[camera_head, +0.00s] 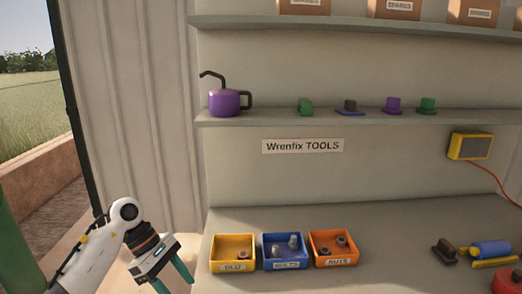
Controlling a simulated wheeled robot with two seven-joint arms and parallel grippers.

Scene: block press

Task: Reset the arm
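My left arm comes in at the lower left. My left gripper (177,284) hangs at the bottom edge of the head view, left of the workbench. Its two teal fingers point down and stand apart, with nothing visible between them. One finger reaches the picture's edge, so its tip may be cut off. My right gripper is not in view.
The workbench (385,228) holds a yellow bin (232,267), a blue bin (286,264) and an orange bin (334,261) near my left gripper. Tools, including a blue cylinder (491,249), lie at the right. A purple oil can (226,103) stands on the shelf (275,118).

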